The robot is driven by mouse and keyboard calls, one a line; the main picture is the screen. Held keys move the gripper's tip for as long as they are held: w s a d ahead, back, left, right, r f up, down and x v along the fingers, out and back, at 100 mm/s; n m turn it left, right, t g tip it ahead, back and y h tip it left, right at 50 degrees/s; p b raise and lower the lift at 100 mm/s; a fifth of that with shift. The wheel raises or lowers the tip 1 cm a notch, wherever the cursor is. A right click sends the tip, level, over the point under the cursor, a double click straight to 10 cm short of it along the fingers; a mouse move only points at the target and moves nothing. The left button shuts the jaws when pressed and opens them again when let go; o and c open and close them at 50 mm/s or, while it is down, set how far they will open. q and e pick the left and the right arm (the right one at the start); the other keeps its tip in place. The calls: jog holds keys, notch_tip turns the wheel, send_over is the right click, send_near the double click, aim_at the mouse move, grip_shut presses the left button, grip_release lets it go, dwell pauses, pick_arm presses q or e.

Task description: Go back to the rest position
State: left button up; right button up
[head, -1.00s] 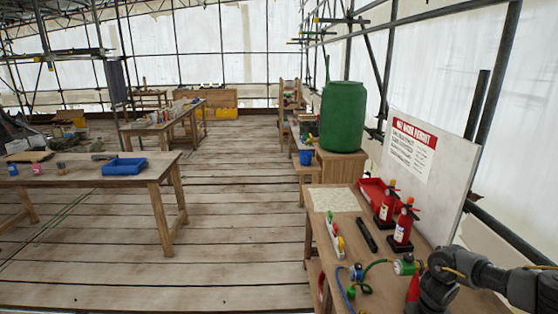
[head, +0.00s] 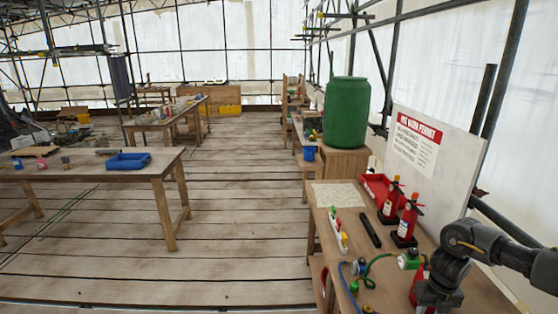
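My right arm (head: 495,245) reaches in from the right edge over the workbench (head: 352,228). Its dark wrist end (head: 438,294) points down near the bottom edge, beside a red object (head: 418,288) that it partly covers. I cannot make out the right fingertips or whether they hold anything. My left arm and gripper are not in the picture.
Two red fire extinguishers (head: 408,220) stand on the bench by a red tray (head: 376,188) and a leaning permit board (head: 415,146). A green gauge fitting (head: 409,260) with hoses lies near the wrist. A green barrel (head: 346,112) stands behind.

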notch_tip(320, 180, down, 7)
jog(key=shift+p, duration=1.25)
jog(key=shift+a+n, duration=0.3)
jog(key=shift+n, duration=0.6)
